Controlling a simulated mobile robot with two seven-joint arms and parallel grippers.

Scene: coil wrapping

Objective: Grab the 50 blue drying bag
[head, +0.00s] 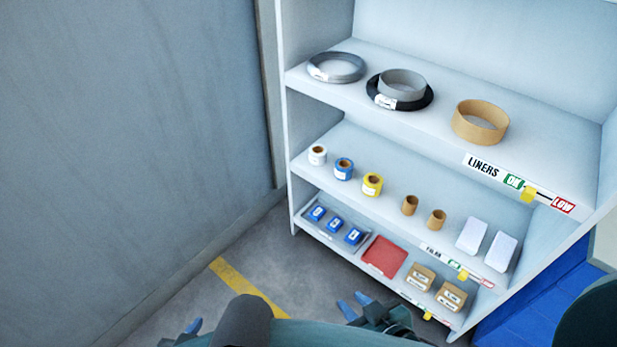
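Three small blue bags with white labels sit in a grey tray (307,227) at the left end of the bottom shelf: a left bag (317,213), a middle bag (335,224) and a right bag (353,236). Their label figures are too small to read, so I cannot tell which is the 50. My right gripper (354,304) is below the shelf in the picture, its two blue fingertips apart, with nothing between them. My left gripper (193,327) shows only partly at the bottom edge, away from the shelf; its opening is hidden.
A red flat item (384,256) and two cardboard boxes (420,277) share the bottom shelf (375,283). Tape rolls (344,168) and white packs (471,235) stand on the middle shelf above. A grey wall (130,150) stands at left; the floor before the shelf is clear.

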